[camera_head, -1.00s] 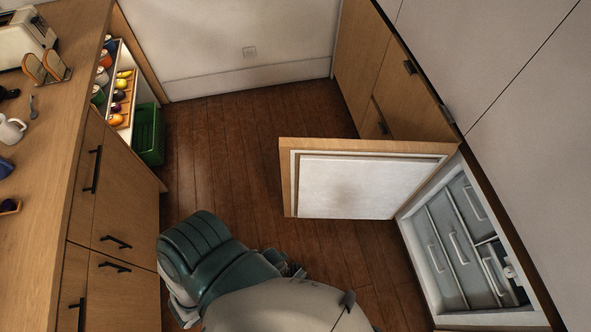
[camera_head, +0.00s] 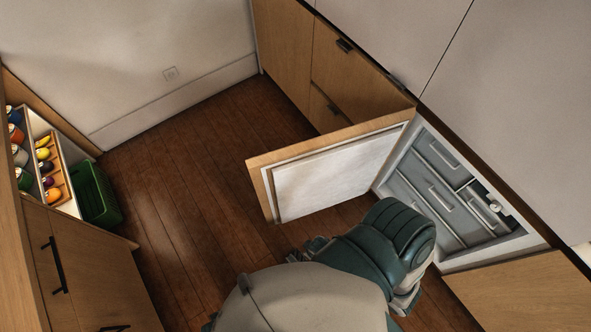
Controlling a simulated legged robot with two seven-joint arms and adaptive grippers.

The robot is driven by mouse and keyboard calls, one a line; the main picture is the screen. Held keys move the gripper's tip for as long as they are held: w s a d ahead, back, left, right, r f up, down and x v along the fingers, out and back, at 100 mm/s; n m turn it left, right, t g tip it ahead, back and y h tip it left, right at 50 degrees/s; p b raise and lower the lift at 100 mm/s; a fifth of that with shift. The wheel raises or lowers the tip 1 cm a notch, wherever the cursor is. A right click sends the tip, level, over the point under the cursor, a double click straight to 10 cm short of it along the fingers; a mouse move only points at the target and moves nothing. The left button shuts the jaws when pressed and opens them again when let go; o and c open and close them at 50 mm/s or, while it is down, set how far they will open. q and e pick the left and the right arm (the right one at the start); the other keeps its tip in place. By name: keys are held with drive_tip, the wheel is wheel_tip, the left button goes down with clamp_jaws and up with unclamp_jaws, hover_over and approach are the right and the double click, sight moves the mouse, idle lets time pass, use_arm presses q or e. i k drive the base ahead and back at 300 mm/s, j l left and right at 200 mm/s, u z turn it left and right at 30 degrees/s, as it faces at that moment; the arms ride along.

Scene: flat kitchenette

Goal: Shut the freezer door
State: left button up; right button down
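The freezer door (camera_head: 335,172) stands open, swung out from the cabinet front, with its white inner side facing me. The freezer (camera_head: 450,196) is open on the right and shows several grey drawers with white handles. A green-grey and white arm of mine reaches in from the bottom middle, just below the door and in front of the freezer. I cannot tell whether it touches either one.
Wooden cabinets (camera_head: 340,70) with dark handles stand behind the door. A counter with drawers (camera_head: 80,265) is on the left, beside a green crate (camera_head: 97,195) and an open shelf of fruit and cans (camera_head: 45,160). The wooden floor (camera_head: 190,150) between is clear.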

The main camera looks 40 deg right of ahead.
sight(298, 180)
drive_tip(key=i+j+u, duration=0.25)
drive_tip(key=i+u, duration=0.25)
drive_tip(key=i, duration=0.15)
drive_tip(key=i+z, duration=0.4)
drive_tip(key=i+j+z, duration=0.15)
drive_tip(key=i+z, duration=0.3)
drive_tip(key=i+j+z, duration=0.1)
drive_tip(key=z, duration=0.4)
drive_tip(key=i+j+z, duration=0.15)
drive_tip(key=z, duration=0.3)
drive_tip(key=i+j+z, duration=0.15)
drive_tip(key=z, duration=0.35)
drive_tip(key=j+z, duration=0.25)
drive_tip(key=z, duration=0.2)
drive_tip(key=j+z, duration=0.25)
drive_tip(key=z, duration=0.25)
drive_tip(key=j+z, duration=0.25)
drive_tip(key=z, duration=0.2)
drive_tip(key=j+z, duration=0.25)
drive_tip(key=z, duration=0.25)
drive_tip(key=j+z, duration=0.2)
drive_tip(key=z, duration=0.25)
drive_tip(key=k+j+u, duration=0.1)
drive_tip(key=j, duration=0.25)
drive_tip(key=k+j, duration=0.15)
drive_tip(key=j, duration=0.25)
drive_tip(key=k+j+u, duration=0.15)
drive_tip(key=j, duration=0.2)
